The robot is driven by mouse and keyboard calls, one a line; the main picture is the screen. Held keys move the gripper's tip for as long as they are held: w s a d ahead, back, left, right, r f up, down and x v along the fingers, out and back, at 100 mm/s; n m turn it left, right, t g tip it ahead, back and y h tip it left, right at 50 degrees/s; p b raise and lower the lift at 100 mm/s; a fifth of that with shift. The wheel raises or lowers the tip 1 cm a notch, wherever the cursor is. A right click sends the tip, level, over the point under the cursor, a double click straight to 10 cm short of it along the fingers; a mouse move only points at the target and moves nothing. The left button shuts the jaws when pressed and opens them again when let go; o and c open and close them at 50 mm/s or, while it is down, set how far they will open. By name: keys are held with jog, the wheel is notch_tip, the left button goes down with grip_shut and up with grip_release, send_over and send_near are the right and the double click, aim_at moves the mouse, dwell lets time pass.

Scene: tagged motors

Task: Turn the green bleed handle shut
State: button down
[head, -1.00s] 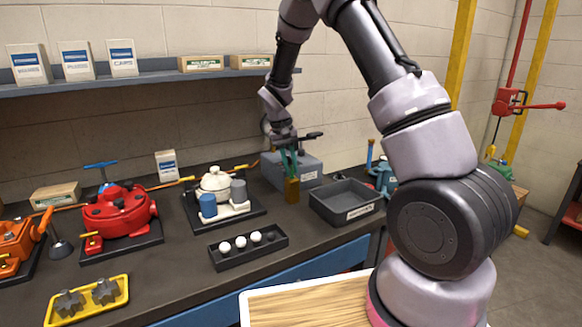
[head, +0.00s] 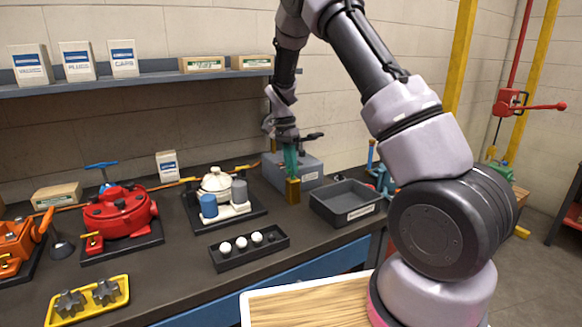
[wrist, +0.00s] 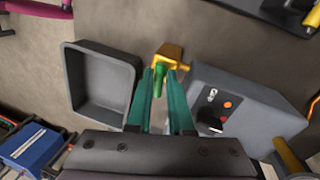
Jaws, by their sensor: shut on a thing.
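The green bleed handle (wrist: 159,82) is a short green bar on the brass valve block (wrist: 172,57) in the wrist view. My gripper (wrist: 159,74) has its teal fingers on either side of the handle and is shut on it. In the head view my gripper (head: 291,172) points down at the top of the brass block (head: 293,193), on the bench between the grey box and the grey tray. The fingers hide the handle there.
A grey box (head: 300,172) with a dark lever stands right behind the block. An open grey tray (head: 345,207) lies to its right. A black holder (head: 226,262) with white balls, a white pump (head: 214,184) and a red motor (head: 115,212) stand to the left.

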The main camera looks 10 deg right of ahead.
jog(key=shift+m, duration=1.1)
jog(key=c, duration=0.8)
grip_release()
jog(key=shift+c, duration=0.2)
notch_tip(320, 180, up, 11)
jog(key=w, duration=0.2)
jog(key=shift+a+f, duration=0.2)
jog(key=shift+a, duration=0.05)
